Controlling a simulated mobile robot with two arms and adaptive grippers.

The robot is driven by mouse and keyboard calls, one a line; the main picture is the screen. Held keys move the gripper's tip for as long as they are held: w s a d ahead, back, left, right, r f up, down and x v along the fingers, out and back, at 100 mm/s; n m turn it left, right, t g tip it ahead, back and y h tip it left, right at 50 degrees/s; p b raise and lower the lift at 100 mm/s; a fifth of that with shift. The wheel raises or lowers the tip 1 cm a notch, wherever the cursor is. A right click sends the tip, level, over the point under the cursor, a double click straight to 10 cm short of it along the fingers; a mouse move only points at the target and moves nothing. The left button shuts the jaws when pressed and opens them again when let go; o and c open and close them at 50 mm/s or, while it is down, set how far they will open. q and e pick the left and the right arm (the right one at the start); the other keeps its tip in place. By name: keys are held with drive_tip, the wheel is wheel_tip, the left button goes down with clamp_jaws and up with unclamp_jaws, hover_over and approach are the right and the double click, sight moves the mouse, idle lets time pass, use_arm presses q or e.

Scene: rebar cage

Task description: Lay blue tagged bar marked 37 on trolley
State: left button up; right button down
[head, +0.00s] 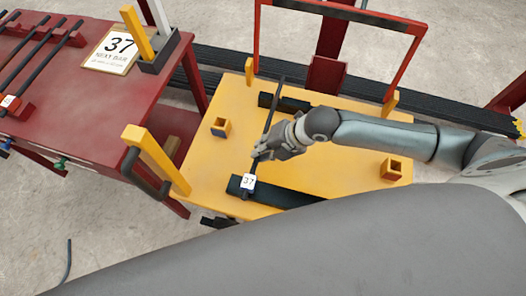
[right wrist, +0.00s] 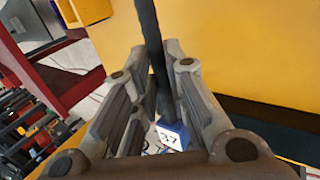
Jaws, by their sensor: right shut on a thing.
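The dark bar (head: 272,110) with a blue tag marked 37 (head: 248,182) at its near end lies lengthwise over the yellow trolley (head: 215,160). It crosses above the far black bearer (head: 295,104) and the near black bearer (head: 285,196); I cannot tell whether it touches them. My right gripper (head: 262,152) is shut on the bar near its middle. In the right wrist view the bar (right wrist: 152,50) runs between the fingers (right wrist: 158,95), and the tag (right wrist: 171,136) shows below. My left gripper is not in view.
A red table (head: 70,105) at left holds several dark bars (head: 35,60) and a sign reading 37 (head: 112,50). The trolley has a red frame (head: 345,10) at the back, yellow posts (head: 155,160) and small sockets (head: 391,168). Long dark bars lie behind it.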

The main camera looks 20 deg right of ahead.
drive_tip(key=shift+a+f, duration=0.15)
drive_tip(key=shift+f, duration=0.75)
drive_tip(key=c, duration=1.5)
unclamp_jaws()
drive_tip(key=shift+s+f, duration=0.1)
drive_tip(key=shift+f, duration=0.05)
drive_tip(key=shift+o, duration=0.2)
drive_tip(key=p+v, duration=0.1)
drive_tip(key=v, duration=1.1)
